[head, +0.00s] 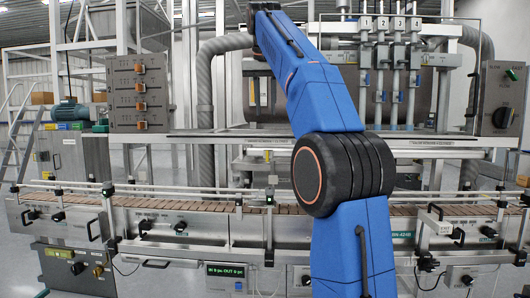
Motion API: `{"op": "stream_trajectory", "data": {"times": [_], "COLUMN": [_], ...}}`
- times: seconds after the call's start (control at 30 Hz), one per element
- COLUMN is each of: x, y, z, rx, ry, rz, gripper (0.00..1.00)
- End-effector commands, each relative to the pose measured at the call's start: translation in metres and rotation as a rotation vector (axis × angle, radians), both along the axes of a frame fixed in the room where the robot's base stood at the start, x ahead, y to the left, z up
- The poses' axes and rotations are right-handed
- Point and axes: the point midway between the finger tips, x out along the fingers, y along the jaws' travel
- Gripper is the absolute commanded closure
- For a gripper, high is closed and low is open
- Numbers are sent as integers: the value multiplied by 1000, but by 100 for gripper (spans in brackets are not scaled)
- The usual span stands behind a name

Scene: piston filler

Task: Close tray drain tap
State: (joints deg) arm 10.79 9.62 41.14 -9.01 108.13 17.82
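My blue arm rises through the middle of the head view and leans up to the left. My gripper is not visible, so I cannot tell what it is doing. The piston filler stands behind the arm, with several numbered filling nozzles (397,55) at the upper right. I cannot pick out a tray drain tap or its handle. Part of the machine's middle is hidden behind my arm.
A slatted conveyor (200,207) with guide rails crosses the front. A panel with orange-marked switches (140,93) stands at the left and a knob box (502,98) at the right. A grey corrugated hose (205,85) runs down left of my arm. A green-lit display (227,270) sits below the conveyor.

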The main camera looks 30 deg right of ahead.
Motion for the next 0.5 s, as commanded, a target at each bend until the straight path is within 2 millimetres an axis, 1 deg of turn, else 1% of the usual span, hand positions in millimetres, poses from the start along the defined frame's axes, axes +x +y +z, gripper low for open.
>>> {"op": "stream_trajectory", "data": {"times": [0.13, 0.27, 0.37, 0.5], "x": [4, 5, 8, 13], "y": [-4, -6, -7, -11], "z": [4, -1, -8, -25], "rx": [2, 3, 2, 3], "ry": [-2, 0, 0, 1], "rz": [-17, -19, -19, -18], "gripper": [73, 73, 73, 73]}}
